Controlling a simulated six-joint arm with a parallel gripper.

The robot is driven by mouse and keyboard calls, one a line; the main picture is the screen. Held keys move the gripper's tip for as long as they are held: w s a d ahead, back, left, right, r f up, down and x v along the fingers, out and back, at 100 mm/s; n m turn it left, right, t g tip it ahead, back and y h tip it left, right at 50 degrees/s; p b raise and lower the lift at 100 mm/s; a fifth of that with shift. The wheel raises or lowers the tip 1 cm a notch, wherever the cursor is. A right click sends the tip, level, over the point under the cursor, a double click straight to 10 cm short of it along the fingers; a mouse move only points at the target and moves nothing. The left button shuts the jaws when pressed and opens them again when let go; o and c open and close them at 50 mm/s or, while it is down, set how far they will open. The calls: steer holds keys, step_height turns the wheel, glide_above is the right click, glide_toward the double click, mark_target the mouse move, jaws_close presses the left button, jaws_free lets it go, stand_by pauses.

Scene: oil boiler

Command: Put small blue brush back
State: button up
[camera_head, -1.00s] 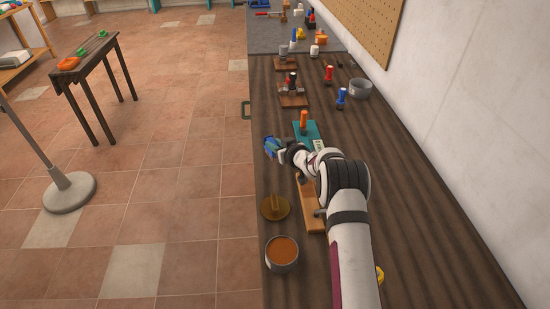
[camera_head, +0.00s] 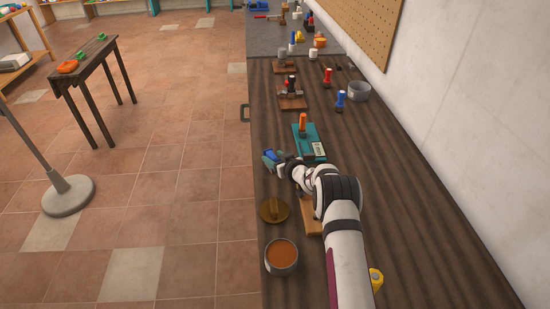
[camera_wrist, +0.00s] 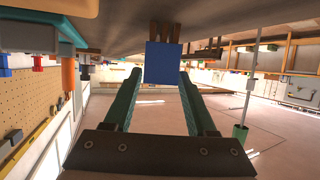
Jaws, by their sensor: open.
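A blue block with several brown prongs or tufts, which looks like the small blue brush (camera_wrist: 162,62), shows between my fingertips in the wrist view. It is partly visible as blue at the gripper's end in the head view. My gripper (camera_head: 272,159) is at the bench's left edge, its two teal fingers apart on either side of the block in the wrist view. I cannot tell whether they touch it. A blue-handled upright tool (camera_head: 341,98) stands farther back on the bench.
A teal base (camera_head: 316,148) with an orange handle (camera_head: 303,123) is just beyond my gripper. A brown round lid (camera_head: 273,210) and a bowl of brown content (camera_head: 281,256) are nearer. A red-handled tool (camera_head: 328,76) and a grey bowl (camera_head: 359,90) stand farther back. The bench's right side is mostly clear.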

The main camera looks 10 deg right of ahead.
steer(key=shift+r, duration=0.2)
steer(key=s+d+r+m+g+h, duration=0.25)
steer(key=s+d+r, duration=0.25)
steer(key=s+r, duration=0.5)
steer(key=s+d+r+m+g+h, duration=0.2)
steer(key=s+d+r+m+h, duration=0.3)
steer(key=s, duration=0.9)
steer(key=s+a+r+g+y, duration=0.1)
steer(key=s+a+g, duration=0.1)
steer(key=s, duration=0.8)
steer(key=s+a+r+m+g+y, duration=0.1)
steer(key=s+a, duration=0.4)
steer(key=s, duration=0.6)
steer(key=s+a+r+m+g+y, duration=0.1)
steer(key=s+a+g, duration=0.3)
steer(key=s, duration=0.7)
steer(key=shift+s+g+y, duration=0.15)
steer(key=shift+g+y, duration=0.4)
steer(key=shift+y, duration=0.1)
